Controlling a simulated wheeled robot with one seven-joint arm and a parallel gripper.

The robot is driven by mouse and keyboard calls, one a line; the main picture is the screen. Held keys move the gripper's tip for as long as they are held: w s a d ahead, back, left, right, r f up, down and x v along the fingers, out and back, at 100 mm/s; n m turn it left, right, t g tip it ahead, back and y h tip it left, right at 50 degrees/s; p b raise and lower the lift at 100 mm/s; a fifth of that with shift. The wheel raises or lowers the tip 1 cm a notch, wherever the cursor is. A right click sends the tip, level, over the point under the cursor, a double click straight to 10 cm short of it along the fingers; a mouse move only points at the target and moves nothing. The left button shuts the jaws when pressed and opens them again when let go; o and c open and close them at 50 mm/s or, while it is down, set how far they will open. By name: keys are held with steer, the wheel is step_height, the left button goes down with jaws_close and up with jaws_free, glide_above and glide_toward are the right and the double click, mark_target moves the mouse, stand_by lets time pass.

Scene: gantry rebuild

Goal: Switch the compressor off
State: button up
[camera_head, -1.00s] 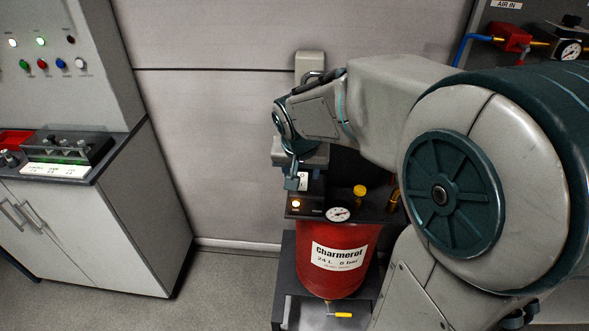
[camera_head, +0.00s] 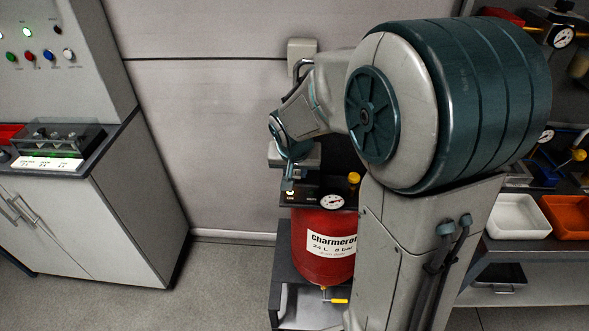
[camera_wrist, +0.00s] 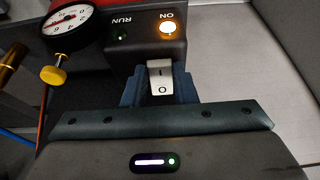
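The compressor has a red tank (camera_head: 318,262) under a dark top with a pressure gauge (camera_head: 332,202); the gauge also shows in the wrist view (camera_wrist: 68,20). Its switch (camera_wrist: 160,82) is a white rocker marked I and O. The ON lamp (camera_wrist: 168,27) glows amber, and the RUN lamp (camera_wrist: 121,36) is dark green. My gripper (camera_wrist: 160,92) is at the switch, its blue fingers apart with the rocker showing between them. I cannot tell whether they touch it. In the head view my gripper (camera_head: 290,182) is small above the lamp end of the top.
A yellow knob (camera_wrist: 54,75) stands beside the gauge. A cabinet (camera_head: 95,220) with a control panel is at left. White (camera_head: 515,216) and orange (camera_head: 568,217) trays sit on a bench at right. Floor is clear between cabinet and compressor.

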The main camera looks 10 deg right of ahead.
steer(key=shift+w+r+p, duration=0.1)
steer(key=shift+r+p, duration=0.2)
steer(key=shift+p, duration=0.5)
steer(key=shift+w+d+r+g+p, duration=0.1)
steer(key=shift+w+r+g+p, duration=0.1)
steer(key=shift+g+p, duration=0.7)
steer(key=shift+w+g+y+p, duration=0.15)
steer(key=shift+g+y+p, duration=0.2)
steer(key=shift+p, duration=0.7)
steer(key=shift+w+g+p, duration=0.1)
steer(key=shift+g+p, duration=0.15)
steer(key=shift+p, duration=0.1)
steer(key=shift+f, duration=0.1)
steer(key=o, duration=1)
step_height(320, 180, up, 14)
steer(key=s+b, duration=0.1)
steer(key=shift+s+a, duration=0.2)
